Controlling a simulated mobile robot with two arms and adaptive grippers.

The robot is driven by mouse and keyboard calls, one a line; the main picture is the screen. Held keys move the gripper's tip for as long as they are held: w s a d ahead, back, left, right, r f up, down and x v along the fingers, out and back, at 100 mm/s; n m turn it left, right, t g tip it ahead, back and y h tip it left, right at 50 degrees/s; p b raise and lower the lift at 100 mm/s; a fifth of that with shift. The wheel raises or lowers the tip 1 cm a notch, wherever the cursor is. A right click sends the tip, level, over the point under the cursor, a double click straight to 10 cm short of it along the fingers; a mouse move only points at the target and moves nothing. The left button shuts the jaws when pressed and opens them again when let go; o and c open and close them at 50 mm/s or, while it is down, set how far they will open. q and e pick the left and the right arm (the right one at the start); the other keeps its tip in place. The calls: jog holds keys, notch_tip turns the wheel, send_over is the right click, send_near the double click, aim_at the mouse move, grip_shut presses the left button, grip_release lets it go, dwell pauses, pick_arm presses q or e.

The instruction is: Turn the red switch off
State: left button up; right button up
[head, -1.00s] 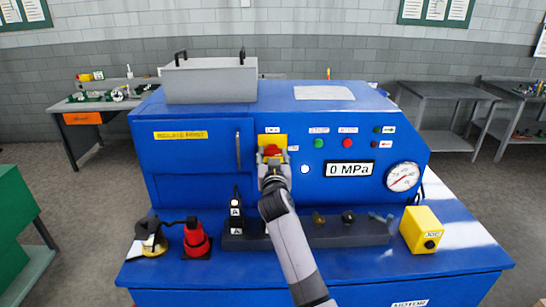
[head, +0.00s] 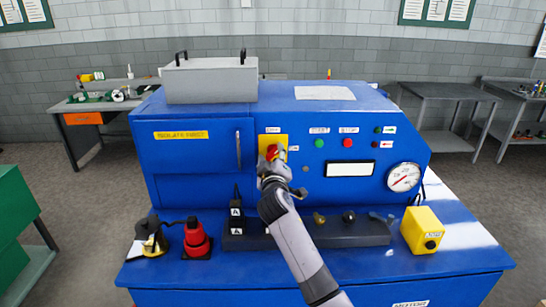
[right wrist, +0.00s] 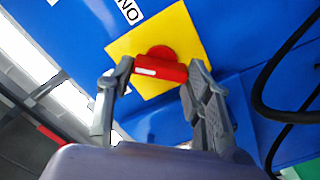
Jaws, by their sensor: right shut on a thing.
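The red switch (head: 272,151) is a rotary knob on a yellow plate (head: 283,140) on the front of the blue machine. My right gripper (head: 271,163) reaches up to it from below and is shut on its handle. In the right wrist view the red handle (right wrist: 160,69) lies between the two fingertips, with a white mark on it. An "ON" label (right wrist: 128,10) shows beside the yellow plate there. In the head view the handle is tilted and partly hidden by the gripper. My left gripper is not in view.
The display (head: 349,169) is blank white. Green (head: 319,143) and red (head: 347,142) buttons and a round gauge (head: 403,177) are to the right.

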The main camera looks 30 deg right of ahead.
jog(key=n, duration=0.4)
jog(key=shift+f+n, duration=0.1)
jog(key=shift+n, duration=0.2)
jog(key=shift+f+n, duration=0.1)
jog(key=shift+n, duration=1.9)
jog(key=o, duration=1.1)
jog(key=shift+a, duration=0.1)
jog(key=shift+o, duration=0.2)
jog(key=shift+s, duration=0.1)
jog(key=v, duration=1.1)
jog(key=shift+s+a, duration=0.15)
jog(key=shift+s, duration=0.2)
